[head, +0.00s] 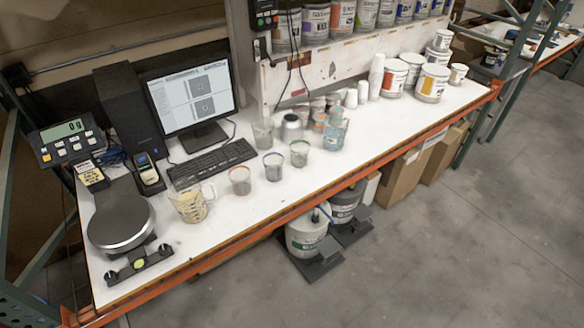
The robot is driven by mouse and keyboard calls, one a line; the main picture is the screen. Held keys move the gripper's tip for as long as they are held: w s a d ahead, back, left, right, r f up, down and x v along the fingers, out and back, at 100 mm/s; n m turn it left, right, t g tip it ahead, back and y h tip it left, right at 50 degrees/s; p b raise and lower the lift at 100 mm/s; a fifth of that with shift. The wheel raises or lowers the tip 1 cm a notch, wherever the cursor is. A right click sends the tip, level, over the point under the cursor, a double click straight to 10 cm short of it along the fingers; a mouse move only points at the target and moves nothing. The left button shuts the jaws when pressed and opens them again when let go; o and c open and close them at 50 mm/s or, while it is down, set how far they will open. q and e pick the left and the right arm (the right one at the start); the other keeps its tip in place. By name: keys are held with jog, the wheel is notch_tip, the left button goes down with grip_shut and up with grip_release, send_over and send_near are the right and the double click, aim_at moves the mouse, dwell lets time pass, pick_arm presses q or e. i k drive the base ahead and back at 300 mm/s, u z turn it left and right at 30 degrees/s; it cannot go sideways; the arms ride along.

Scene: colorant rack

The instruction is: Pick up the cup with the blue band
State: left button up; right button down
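The cup with the blue band (273,168) is the middle one. The cup with the reddish band (239,182) is to its left, and the cup with the green band (299,154) is to its right. The three cups stand apart from each other. Neither of my grippers is in view, and nothing touches the blue-banded cup.
A measuring jug (191,205) and a round scale (120,226) stand at the left. A keyboard (212,163) and monitor (190,96) are behind the cups. A clear container (263,133) and a bottle (334,130) stand beyond. The table's right front is clear.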

aim_at(273, 162)
jog(key=k, duration=0.45)
jog(key=z, duration=0.7)
jog(key=i, duration=1.1)
jog(key=u, duration=0.9)
jog(key=i, duration=0.8)
jog(key=u, duration=0.85)
